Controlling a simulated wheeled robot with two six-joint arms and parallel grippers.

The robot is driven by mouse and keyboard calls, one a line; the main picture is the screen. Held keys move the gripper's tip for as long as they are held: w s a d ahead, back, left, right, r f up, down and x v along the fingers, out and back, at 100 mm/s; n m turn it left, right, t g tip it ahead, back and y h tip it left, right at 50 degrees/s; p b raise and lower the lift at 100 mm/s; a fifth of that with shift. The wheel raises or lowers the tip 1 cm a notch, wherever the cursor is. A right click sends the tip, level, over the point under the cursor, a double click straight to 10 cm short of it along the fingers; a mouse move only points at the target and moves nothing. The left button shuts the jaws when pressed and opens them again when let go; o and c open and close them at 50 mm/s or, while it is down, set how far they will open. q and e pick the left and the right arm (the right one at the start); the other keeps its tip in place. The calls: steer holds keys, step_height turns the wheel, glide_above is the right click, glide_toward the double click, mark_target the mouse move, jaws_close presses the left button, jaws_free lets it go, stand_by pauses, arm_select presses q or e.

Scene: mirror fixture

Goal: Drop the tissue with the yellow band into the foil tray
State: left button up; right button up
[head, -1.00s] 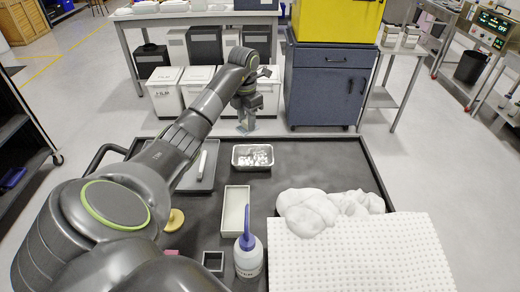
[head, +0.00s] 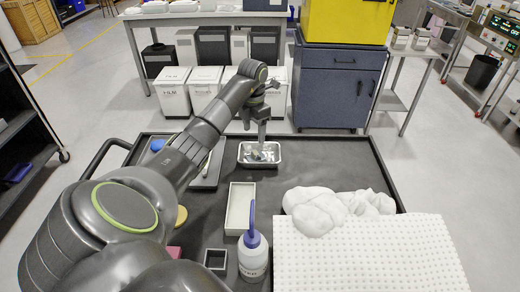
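The foil tray (head: 245,163) is a small shiny metal tray near the far edge of the dark cart top in the head view. My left gripper (head: 262,149) points down over it, with its fingertips at or just inside the tray. A small pale patch shows at the fingertips; I cannot tell whether it is a tissue or the tray's shiny floor. I cannot make out a yellow band anywhere. The finger gap is too small to judge. My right gripper is not in view.
A white heap (head: 322,212) and a white dimpled pad (head: 365,258) fill the cart's right side. A white rectangular tray (head: 240,208), a wash bottle (head: 253,258) and a small dark square box (head: 215,259) stand nearer. The cart top right of the foil tray is clear.

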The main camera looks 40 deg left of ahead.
arm_select(q)
steer(key=shift+r, duration=0.1)
step_height(320, 180, up, 17)
steer(key=p, duration=1.3)
